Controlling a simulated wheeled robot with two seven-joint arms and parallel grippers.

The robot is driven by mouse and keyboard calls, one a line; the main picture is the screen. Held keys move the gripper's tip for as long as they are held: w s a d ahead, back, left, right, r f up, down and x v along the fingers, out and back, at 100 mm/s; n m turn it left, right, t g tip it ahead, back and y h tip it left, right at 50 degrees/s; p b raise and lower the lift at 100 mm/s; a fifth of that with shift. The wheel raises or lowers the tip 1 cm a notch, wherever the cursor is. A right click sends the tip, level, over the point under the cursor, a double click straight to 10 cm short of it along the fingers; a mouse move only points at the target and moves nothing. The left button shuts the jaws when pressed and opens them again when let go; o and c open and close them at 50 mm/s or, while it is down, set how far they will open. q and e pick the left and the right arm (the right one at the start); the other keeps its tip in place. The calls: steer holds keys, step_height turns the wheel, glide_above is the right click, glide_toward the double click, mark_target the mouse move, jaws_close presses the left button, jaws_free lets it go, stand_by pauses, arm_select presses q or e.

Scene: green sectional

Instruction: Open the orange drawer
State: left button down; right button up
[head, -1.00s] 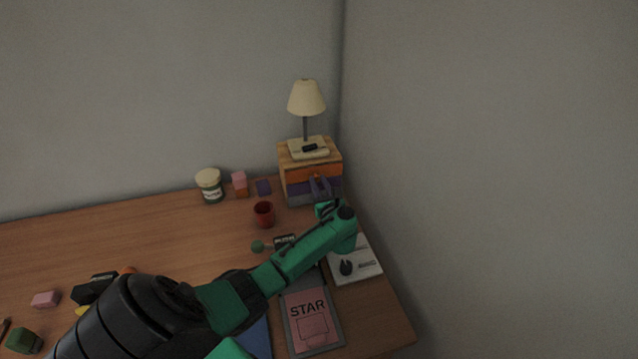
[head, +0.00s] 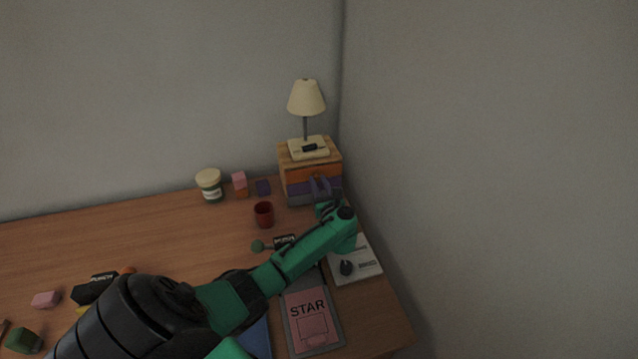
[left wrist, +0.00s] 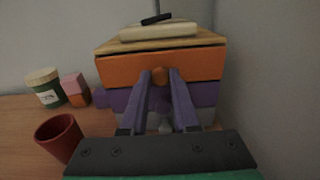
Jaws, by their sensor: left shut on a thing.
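The orange drawer (head: 302,175) is the top drawer of a small wooden-topped drawer unit at the back right of the desk. Its orange front (left wrist: 118,69) spans the middle of the left wrist view. An orange knob (left wrist: 159,75) sits between my fingertips. My left gripper (head: 319,181) is shut on this knob, with one purple finger on each side; the fingers also show in the left wrist view (left wrist: 160,77). I cannot make out a gap around the drawer. A purple drawer (left wrist: 117,101) lies below, partly hidden by the fingers. My right gripper is not in view.
A lamp (head: 306,98) stands on the unit with a small dark object at its base. A red cup (head: 264,214), a jar (head: 210,186) and small blocks are to the left. A wall is close on the right. Books (head: 311,320) lie in front.

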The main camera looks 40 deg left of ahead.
arm_select(q)
steer(key=shift+d, duration=0.25)
steer(key=v, duration=0.9)
steer(key=shift+s+d, duration=0.25)
steer(key=shift+s, duration=0.05)
steer(key=shift+r, duration=0.1)
steer(key=c, duration=0.7)
jaws_free()
steer(key=v, duration=0.7)
steer(key=shift+s+d, duration=0.15)
steer(key=shift+d, duration=0.1)
